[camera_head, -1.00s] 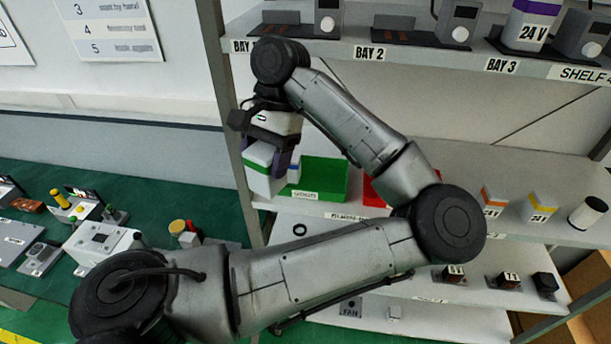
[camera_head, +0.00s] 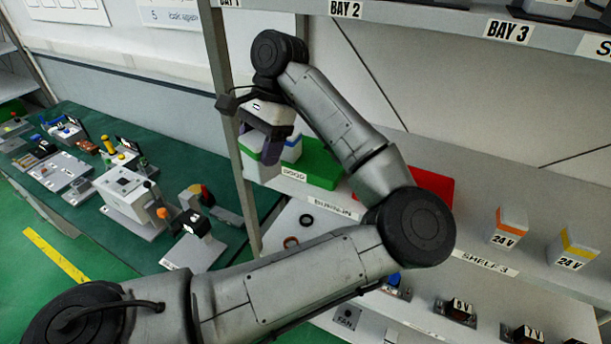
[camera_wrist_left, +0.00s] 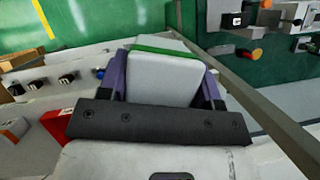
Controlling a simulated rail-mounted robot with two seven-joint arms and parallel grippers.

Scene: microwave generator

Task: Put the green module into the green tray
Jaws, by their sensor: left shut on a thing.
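The green module, a white block with a green band, is in my left gripper (camera_head: 264,150), held between its purple fingers. In the left wrist view the green module (camera_wrist_left: 165,82) fills the space between both fingers, its green band at the far end. My right gripper is not in view.
A red tray (camera_head: 432,186) lies to the right, partly behind my arm. The shelf post (camera_head: 228,120) stands close left of the gripper. Orange (camera_head: 510,226) and yellow (camera_head: 574,247) blocks stand farther right.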

